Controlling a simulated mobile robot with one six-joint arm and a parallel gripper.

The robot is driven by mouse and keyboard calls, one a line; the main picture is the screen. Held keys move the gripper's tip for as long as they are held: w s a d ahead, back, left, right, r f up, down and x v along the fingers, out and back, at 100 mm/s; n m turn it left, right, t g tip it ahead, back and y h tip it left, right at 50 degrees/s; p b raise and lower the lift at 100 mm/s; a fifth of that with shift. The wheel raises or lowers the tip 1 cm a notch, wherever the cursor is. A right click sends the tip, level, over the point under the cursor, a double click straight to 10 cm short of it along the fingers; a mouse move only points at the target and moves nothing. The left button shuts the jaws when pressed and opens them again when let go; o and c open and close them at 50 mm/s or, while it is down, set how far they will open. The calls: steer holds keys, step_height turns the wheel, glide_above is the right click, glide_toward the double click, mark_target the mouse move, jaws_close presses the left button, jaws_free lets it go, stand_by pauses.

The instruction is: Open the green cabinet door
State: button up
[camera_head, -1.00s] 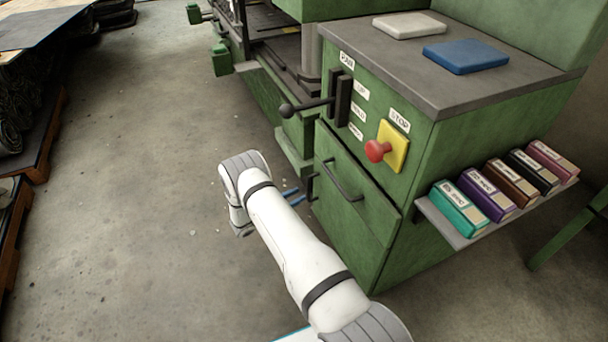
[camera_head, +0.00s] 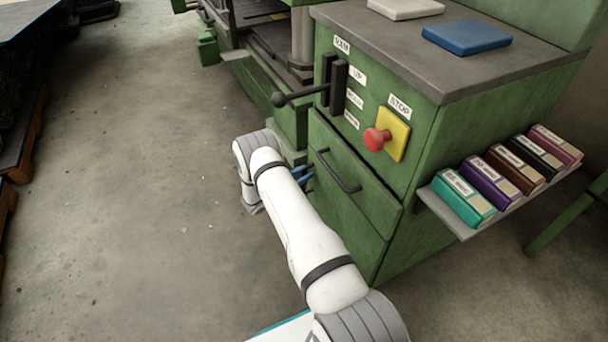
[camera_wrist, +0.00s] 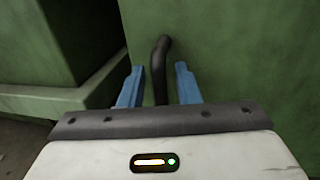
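The green cabinet (camera_head: 420,190) stands right of centre in the head view. Its front has a drawer-like panel with a dark bar handle (camera_head: 338,172), and a lower green door (camera_head: 340,228) partly hidden behind my arm. In the wrist view a dark vertical handle (camera_wrist: 159,70) stands out from the green door face (camera_wrist: 225,50). My gripper (camera_wrist: 156,85) is open, with one blue finger on each side of this handle and gaps between. In the head view the blue fingers (camera_head: 303,176) show only partly beside the cabinet front.
A black lever (camera_head: 300,96) and a red stop knob (camera_head: 377,139) jut from the cabinet above my arm. A shelf (camera_head: 450,219) with several coloured boxes is on its right side. Bare floor (camera_head: 140,200) lies to the left. A green ledge (camera_wrist: 40,100) is left of my gripper.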

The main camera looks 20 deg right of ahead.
steer(key=shift+c, duration=0.5)
jaws_close()
steer(key=shift+s+a, duration=0.1)
